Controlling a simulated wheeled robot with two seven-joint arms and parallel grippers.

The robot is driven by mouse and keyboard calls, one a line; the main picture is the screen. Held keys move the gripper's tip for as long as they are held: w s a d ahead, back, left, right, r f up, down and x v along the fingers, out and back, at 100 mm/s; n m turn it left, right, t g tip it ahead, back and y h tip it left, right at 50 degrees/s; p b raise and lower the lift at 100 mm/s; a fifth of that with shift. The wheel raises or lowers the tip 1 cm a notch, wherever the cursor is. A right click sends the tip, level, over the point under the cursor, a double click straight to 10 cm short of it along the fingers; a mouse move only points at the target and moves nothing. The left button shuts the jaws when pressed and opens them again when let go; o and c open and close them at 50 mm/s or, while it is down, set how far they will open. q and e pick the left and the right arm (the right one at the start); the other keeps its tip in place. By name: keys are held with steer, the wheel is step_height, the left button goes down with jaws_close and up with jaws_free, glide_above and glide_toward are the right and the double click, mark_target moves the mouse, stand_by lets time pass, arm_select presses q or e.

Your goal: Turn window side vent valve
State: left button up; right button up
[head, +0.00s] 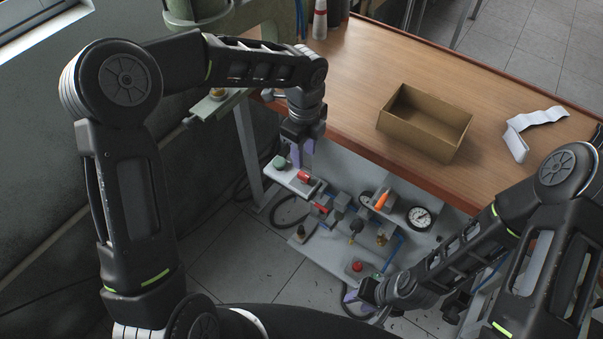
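A pneumatic panel (335,245) sits low beside the wooden bench, carrying several fittings. On its window side, a small brass fitting with a dark top (299,232) stands near the left edge; I cannot tell for sure that it is the vent valve. A red handle (320,208) and an orange lever (381,199) are farther back. My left gripper (302,160) points down above the white box with green and red buttons (293,180); its fingers look apart, with nothing seen between them. My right gripper (351,299) is at the panel's front right edge, its fingers partly hidden.
A round gauge (419,217) and a red button (357,267) are on the panel. An open cardboard box (425,122) and a white paper strip (530,130) lie on the bench (350,80). Bare floor (240,265) lies left of the panel.

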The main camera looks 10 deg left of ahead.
mark_target(304, 174)
arm_select(q)
steer(key=shift+s, duration=0.15)
steer(key=shift+f+p, duration=0.7)
steer(key=shift+f, duration=3.15)
jaws_close()
